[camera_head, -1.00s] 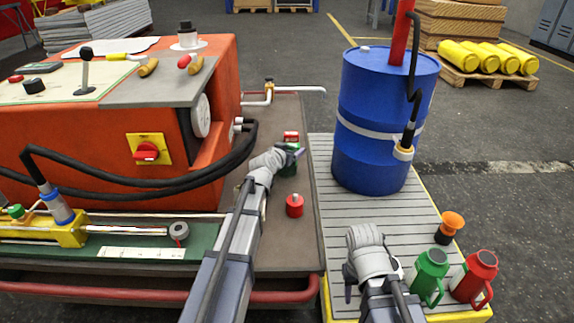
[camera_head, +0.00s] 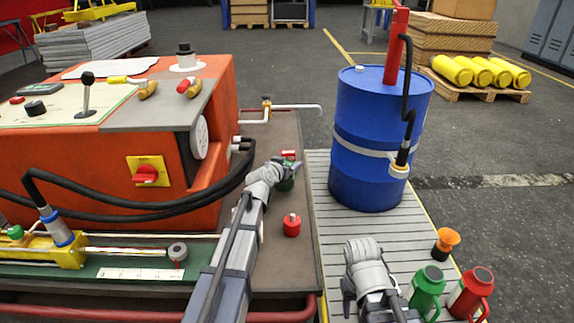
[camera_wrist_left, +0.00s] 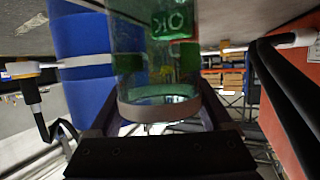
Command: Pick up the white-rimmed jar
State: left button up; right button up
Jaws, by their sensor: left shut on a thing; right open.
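The white-rimmed jar (camera_wrist_left: 158,105) is green, see-through glass with a pale rim and an "OK" marking, seen close up in the left wrist view. My left gripper (camera_wrist_left: 155,120) is shut on it, with one finger on each side near the rim. In the head view the jar (camera_head: 286,181) is a small green shape at the brown bench top, partly hidden behind my left gripper (camera_head: 285,170). I cannot tell whether the jar touches the bench. My right gripper (camera_head: 348,288) is open and empty over the slatted platform.
A red-capped red container (camera_head: 292,226) stands on the bench near my left arm. The orange machine (camera_head: 100,150) with black hoses is to the left. A blue drum (camera_head: 375,150) stands at right. A green mug (camera_head: 427,288), red mug (camera_head: 470,293) and orange-topped item (camera_head: 446,242) are at front right.

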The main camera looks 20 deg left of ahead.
notch_tip(320, 180, up, 8)
jog(key=p, duration=0.6)
jog(key=shift+p, duration=0.4)
